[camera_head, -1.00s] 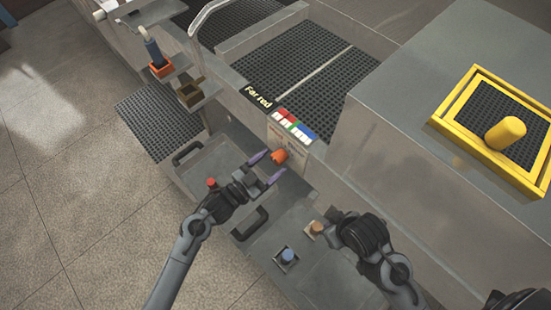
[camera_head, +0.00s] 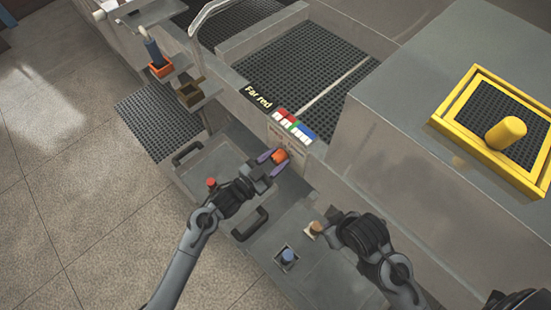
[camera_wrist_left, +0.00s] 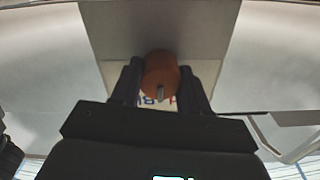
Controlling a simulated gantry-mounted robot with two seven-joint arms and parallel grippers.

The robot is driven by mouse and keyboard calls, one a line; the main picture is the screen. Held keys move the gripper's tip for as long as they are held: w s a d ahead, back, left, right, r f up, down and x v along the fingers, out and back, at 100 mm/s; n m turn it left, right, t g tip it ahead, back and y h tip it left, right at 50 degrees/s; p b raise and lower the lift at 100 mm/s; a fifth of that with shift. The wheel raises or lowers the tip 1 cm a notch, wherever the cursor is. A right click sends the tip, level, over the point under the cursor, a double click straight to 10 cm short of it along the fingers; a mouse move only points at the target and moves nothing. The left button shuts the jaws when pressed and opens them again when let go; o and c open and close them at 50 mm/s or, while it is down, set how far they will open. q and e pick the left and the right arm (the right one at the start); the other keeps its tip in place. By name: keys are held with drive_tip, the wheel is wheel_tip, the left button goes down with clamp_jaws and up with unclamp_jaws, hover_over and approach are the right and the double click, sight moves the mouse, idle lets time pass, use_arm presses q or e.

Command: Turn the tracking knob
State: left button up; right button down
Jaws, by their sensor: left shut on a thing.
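The orange-red knob (camera_head: 280,157) sits on the vertical front face of the machine, below a colored label strip. My left gripper (camera_head: 274,160) reaches it from the lower left, with one purple finger on each side of the knob, shut on it. In the left wrist view the round knob (camera_wrist_left: 161,75) with a small grey pointer fills the space between the two dark fingers (camera_wrist_left: 162,88). My right arm's dark wrist is at the lower right of the head view; its fingertips are hidden or cannot be made out.
A label panel (camera_head: 293,126) is just above the knob. A red button (camera_head: 211,182), a blue button (camera_head: 287,255) and an orange-brown button (camera_head: 316,228) stand on the lower ledge. Black handles (camera_head: 250,224) stick up there. A yellow frame (camera_head: 455,123) with a yellow cylinder (camera_head: 506,133) is at right.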

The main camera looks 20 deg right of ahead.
use_arm(q)
drive_tip(key=shift+r+n, duration=0.1)
drive_tip(key=shift+n, duration=0.3)
drive_tip(key=shift+n+p, duration=0.65)
drive_tip(key=shift+n, duration=0.35)
drive_tip(key=n+p, duration=0.1)
drive_tip(key=n, duration=0.2)
drive_tip(key=shift+n, duration=0.3)
drive_tip(key=n+p, duration=0.1)
drive_tip(key=n, duration=0.2)
drive_tip(key=shift+p, duration=0.35)
drive_tip(key=shift+n+p, duration=0.35)
drive_tip(key=shift+n, duration=0.85)
drive_tip(key=o, duration=1)
drive_tip(key=shift+o, duration=0.2)
